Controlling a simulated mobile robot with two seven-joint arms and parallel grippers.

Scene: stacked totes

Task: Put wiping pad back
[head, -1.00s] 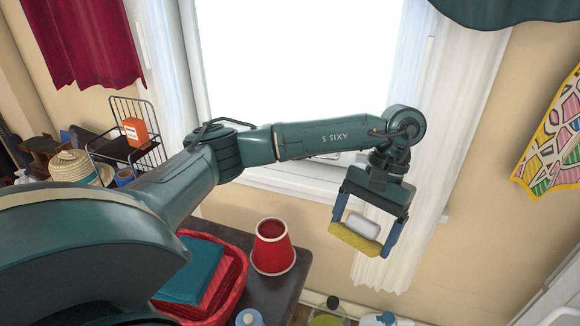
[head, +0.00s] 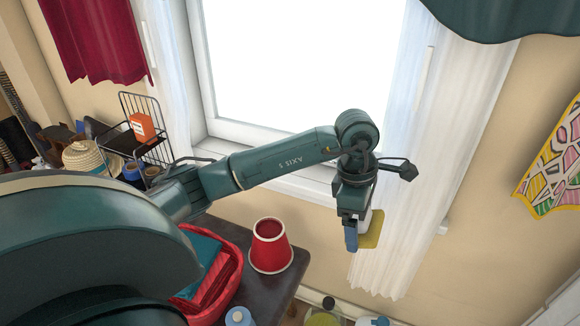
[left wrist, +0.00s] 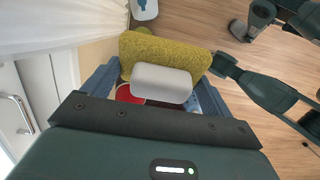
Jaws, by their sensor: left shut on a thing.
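The wiping pad is a yellow spongy block (head: 372,230) with a pale grey handle; in the left wrist view its yellow part (left wrist: 165,52) and grey handle (left wrist: 162,83) show clearly. My left gripper (head: 352,238) is shut on the pad and holds it in the air in front of the white curtain, right of the window. In the head view I see the gripper nearly edge-on, and one blue finger covers part of the pad. In the left wrist view the fingers (left wrist: 160,88) stand at either end of the pad.
Below, a dark table (head: 262,289) bears a red bucket-like container (head: 270,247) and a red basket (head: 234,283) with folded cloths. Several bottles (head: 322,318) stand at the bottom edge. A wire rack (head: 152,152) with an orange box (head: 141,127) stands at the left.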

